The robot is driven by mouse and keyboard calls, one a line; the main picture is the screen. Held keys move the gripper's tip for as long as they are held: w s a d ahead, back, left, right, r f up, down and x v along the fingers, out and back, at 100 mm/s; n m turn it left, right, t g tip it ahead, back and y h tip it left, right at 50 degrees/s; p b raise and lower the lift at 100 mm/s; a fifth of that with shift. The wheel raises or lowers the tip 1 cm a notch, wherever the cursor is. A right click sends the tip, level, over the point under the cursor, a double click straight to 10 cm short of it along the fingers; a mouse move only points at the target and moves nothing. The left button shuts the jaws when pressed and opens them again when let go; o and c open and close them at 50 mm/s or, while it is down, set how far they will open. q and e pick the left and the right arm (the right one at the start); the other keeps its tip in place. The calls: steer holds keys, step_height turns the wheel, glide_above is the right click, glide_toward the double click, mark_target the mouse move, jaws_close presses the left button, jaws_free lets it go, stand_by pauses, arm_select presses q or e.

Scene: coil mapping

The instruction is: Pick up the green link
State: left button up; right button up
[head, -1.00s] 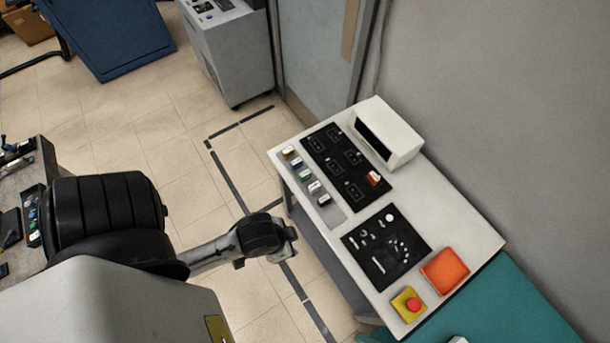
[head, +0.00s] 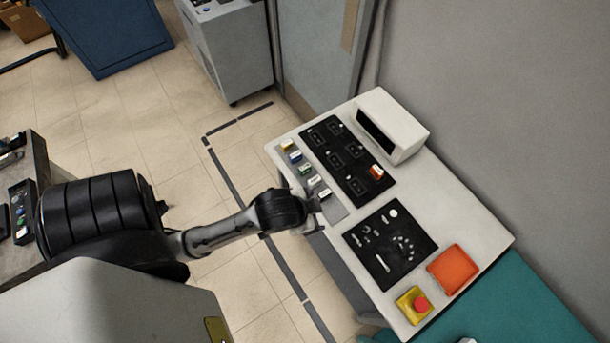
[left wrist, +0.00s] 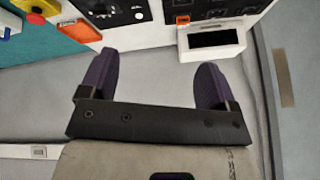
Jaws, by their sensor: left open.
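The green link (head: 305,169) is a small block with a white part. It sits in the middle of a row of small colored links on a grey strip along the left edge of the white table (head: 455,225). My left gripper (head: 311,206) is at the table's left edge, by the near end of that row. In the left wrist view its two dark purple fingers (left wrist: 158,62) are wide apart with nothing between them. I cannot make out the green link in that view. My right gripper is not in view.
Beside the row is a black panel (head: 335,150) with outlined slots and an orange link (head: 376,172). A white box (head: 400,120) stands behind it. Nearer are a black tool board (head: 375,260), an orange tray (head: 455,270) and a red button on a yellow base (head: 414,305).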

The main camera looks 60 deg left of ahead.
arm_select(q)
steer(key=w+a+f+m+t+y+b, duration=0.2)
steer(key=w+a+f+y+b, duration=0.15)
steer(key=w+a+b, duration=0.6)
steer(key=n+g+h+b, duration=0.35)
steer(key=n+g, duration=0.45)
steer(key=n, duration=1.6)
glide_above(305, 167)
steer(key=p, duration=0.1)
step_height(305, 167, down, 11)
steer(key=shift+h, duration=0.3)
step_height(305, 167, down, 9)
steer(key=shift+a+r+b, duration=0.1)
steer(key=shift+a+b, duration=0.05)
steer(key=shift+b, duration=0.35)
steer(key=shift+f, duration=2.25)
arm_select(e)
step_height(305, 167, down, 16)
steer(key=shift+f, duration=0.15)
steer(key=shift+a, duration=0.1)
